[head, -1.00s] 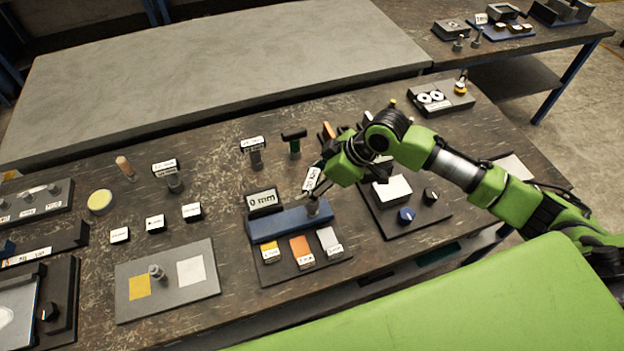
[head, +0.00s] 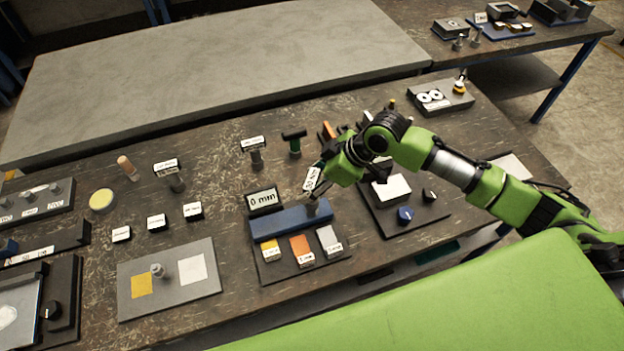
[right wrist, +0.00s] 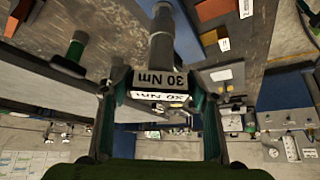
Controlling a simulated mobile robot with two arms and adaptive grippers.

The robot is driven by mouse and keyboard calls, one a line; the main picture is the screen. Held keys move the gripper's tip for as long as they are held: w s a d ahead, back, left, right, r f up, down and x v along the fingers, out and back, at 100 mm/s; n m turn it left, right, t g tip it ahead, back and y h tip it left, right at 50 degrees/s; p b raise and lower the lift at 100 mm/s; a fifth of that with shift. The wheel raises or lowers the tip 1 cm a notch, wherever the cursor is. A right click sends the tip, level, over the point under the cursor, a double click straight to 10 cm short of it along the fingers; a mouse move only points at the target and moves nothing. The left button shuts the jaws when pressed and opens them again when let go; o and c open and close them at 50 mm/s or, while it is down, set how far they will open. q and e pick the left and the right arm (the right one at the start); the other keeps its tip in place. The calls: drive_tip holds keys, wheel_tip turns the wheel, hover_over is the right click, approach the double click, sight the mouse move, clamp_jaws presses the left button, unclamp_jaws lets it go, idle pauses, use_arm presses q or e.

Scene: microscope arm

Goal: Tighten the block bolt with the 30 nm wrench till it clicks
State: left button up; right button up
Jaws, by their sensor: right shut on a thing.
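My right gripper (head: 318,178) is shut on the 30 Nm wrench, whose white label (right wrist: 160,80) reads "30 Nm" in the right wrist view. Its grey round shaft (right wrist: 162,45) runs away from the fingers. In the head view the wrench (head: 312,179) is over the right end of a blue block (head: 285,222). A short grey cylinder (head: 318,208) shows at that end, under the gripper. I cannot tell whether it is the bolt or the wrench's lower end, nor whether the socket is seated. My left gripper is out of view.
A "0 mm" display (head: 263,198) stands behind the block. Yellow, orange and grey labelled pieces (head: 301,250) lie in front. Other upright tools (head: 256,155) stand behind, one with a green shaft (head: 294,146). A knobbed panel (head: 405,215) is close on the right.

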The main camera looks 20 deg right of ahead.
drive_tip(key=shift+f+b, duration=0.55)
drive_tip(key=shift+f, duration=0.95)
idle(0.4)
drive_tip(key=shift+a+r+m+t+p, duration=0.1)
drive_tip(key=shift+m+t+p, duration=0.2)
drive_tip(key=shift+m+p, duration=0.5)
drive_tip(key=shift+m+t+h+p, duration=0.7)
drive_tip(key=shift+m+p, duration=0.5)
drive_tip(key=shift+p, duration=0.9)
drive_tip(key=shift+a+m+h, duration=0.1)
drive_tip(key=shift+m+h, duration=0.6)
drive_tip(key=shift+m, duration=0.5)
drive_tip(key=shift+m+t+h, duration=0.4)
drive_tip(key=shift+m, duration=0.4)
